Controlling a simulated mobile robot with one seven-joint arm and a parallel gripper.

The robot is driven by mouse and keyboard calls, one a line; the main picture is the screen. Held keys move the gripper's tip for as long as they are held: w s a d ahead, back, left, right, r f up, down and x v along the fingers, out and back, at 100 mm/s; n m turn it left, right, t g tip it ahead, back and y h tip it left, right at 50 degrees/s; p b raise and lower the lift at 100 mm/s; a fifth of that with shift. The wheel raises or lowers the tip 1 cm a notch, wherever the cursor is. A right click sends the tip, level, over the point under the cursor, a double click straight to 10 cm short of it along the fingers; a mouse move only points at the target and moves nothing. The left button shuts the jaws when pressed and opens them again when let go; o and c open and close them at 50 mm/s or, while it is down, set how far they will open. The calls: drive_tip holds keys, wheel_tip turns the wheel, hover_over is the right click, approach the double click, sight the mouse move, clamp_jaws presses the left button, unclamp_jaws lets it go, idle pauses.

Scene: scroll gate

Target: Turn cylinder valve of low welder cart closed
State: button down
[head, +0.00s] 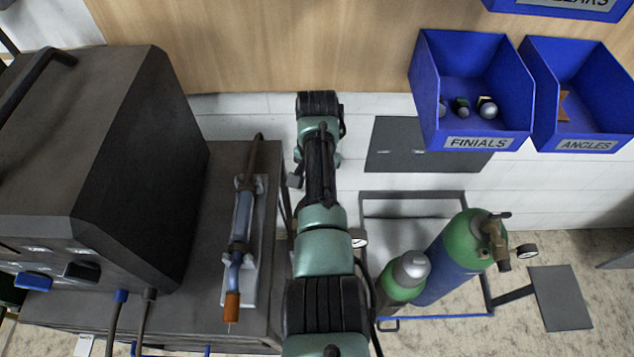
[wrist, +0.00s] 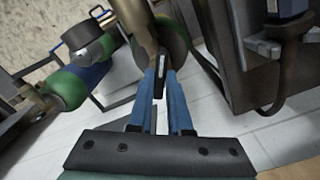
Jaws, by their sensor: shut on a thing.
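In the wrist view my gripper (wrist: 161,78) has its two blue fingers closed around a dark valve handle (wrist: 159,73). The handle sits at a brass valve body (wrist: 139,22), beside the green shoulder of a gas cylinder (wrist: 176,45). In the head view my arm covers this cylinder and my gripper; a small gauge (head: 359,239) shows at the arm's right side. The welder cart (head: 190,290) stands left of my arm, with a dark machine (head: 100,160) and a torch (head: 243,225) on top. How far the valve is turned cannot be seen.
Right of my arm, a frame (head: 413,196) holds a green cylinder with a grey cap (head: 403,275) and a blue-green cylinder (head: 450,255) with a brass valve. Blue bins (head: 470,90) hang on the wooden wall panel. In the wrist view, a hose (wrist: 285,88) runs close on the right.

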drive_tip(key=m, duration=0.5)
drive_tip(key=shift+w+r+m, duration=0.1)
drive_tip(key=shift+m, duration=0.2)
drive_tip(key=m, duration=0.5)
drive_tip(key=shift+m, duration=0.4)
drive_tip(key=c, duration=0.8)
unclamp_jaws()
drive_tip(key=shift+c, duration=0.2)
wheel_tip(320, 180, up, 13)
drive_tip(key=b, duration=0.1)
